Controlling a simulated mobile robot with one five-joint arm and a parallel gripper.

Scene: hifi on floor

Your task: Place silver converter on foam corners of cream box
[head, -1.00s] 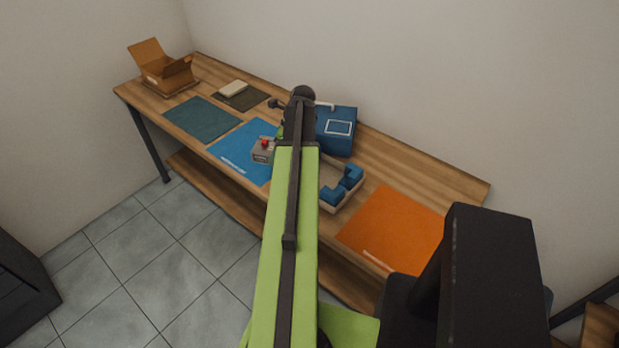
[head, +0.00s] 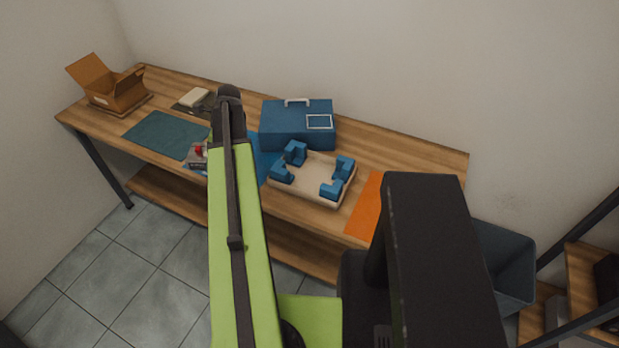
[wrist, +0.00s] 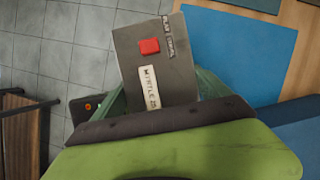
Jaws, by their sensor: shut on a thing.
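The silver converter is a grey box with a red button and pale labels; it fills the middle of the wrist view (wrist: 160,62) and shows partly behind my arm in the head view (head: 197,157). My gripper (wrist: 160,97) is shut on its lower end, with green fingers at both sides. The converter overlaps the bench's front edge in both views, with floor tiles behind it in the wrist view. The cream box (head: 316,180) is a shallow open tray on the bench, right of my arm, with blue foam corners (head: 333,188) and a bare middle.
A blue case (head: 290,125) with a handle stands behind the cream box. An orange mat (head: 367,208) lies to its right, a blue mat (head: 266,158) to its left. A teal mat (head: 165,135), a dark mat and an open cardboard box (head: 115,93) lie farther left.

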